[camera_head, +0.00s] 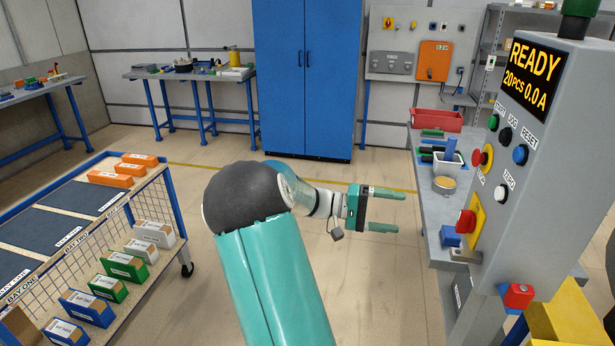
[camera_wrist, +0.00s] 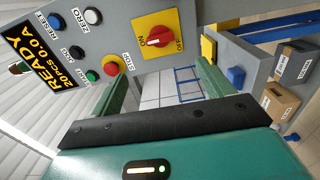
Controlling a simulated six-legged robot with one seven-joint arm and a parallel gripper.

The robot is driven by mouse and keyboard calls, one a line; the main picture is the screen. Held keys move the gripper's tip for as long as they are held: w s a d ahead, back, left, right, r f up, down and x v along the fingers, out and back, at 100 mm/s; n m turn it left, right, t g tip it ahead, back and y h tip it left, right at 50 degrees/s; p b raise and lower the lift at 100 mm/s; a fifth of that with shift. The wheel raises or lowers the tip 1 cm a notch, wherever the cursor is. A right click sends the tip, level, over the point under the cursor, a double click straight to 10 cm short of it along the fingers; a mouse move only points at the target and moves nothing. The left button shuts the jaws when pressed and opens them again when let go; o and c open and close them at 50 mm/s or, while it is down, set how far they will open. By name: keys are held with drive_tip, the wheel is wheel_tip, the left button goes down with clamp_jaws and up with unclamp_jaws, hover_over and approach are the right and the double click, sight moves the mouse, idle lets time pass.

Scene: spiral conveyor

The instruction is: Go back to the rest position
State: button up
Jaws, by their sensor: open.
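My gripper (camera_head: 385,210) is open and empty in the head view. It points right, with its two green fingers apart, in the gap between the cart and the control panel. The grey control panel (camera_head: 553,150) stands at the right. Its display (camera_head: 533,80) reads READY, 20PCS 0.0 A. In the wrist view the control panel (camera_wrist: 112,45) fills the upper left, with a red rotary switch (camera_wrist: 157,38) on a yellow plate. The two green fingers show at the lower left and right of the middle, with nothing between them.
A cart (camera_head: 170,205) with several boxes stands at the left. A bench (camera_head: 432,205) with a red tray (camera_head: 436,120) stands behind the panel. A blue cabinet (camera_head: 305,75) stands at the back. The floor (camera_head: 390,290) below my gripper is clear.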

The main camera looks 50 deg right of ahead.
drive_tip(key=shift+a, duration=0.1)
drive_tip(key=w+a+f+n+t+y, duration=0.1)
drive_tip(key=w+a+n+t+y, duration=0.15)
drive_tip(key=a+t, duration=0.6)
drive_tip(key=w+a+f+n+t+y, duration=0.1)
drive_tip(key=w+a+n+t+y, duration=0.2)
drive_tip(key=a, duration=1.1)
drive_tip(key=s+a+r+n+t+y, duration=0.1)
drive_tip(key=a+r+n+t+y, duration=0.1)
drive_tip(key=a, duration=0.9)
drive_tip(key=a+r+n+t+y, duration=0.1)
drive_tip(key=a+r+n+t, duration=0.2)
drive_tip(key=a+t, duration=0.4)
drive_tip(key=a+n, duration=0.1)
drive_tip(key=a, duration=0.4)
drive_tip(key=shift+s+y, duration=0.35)
drive_tip(key=shift+s, duration=0.05)
drive_tip(key=shift+n+t, duration=0.25)
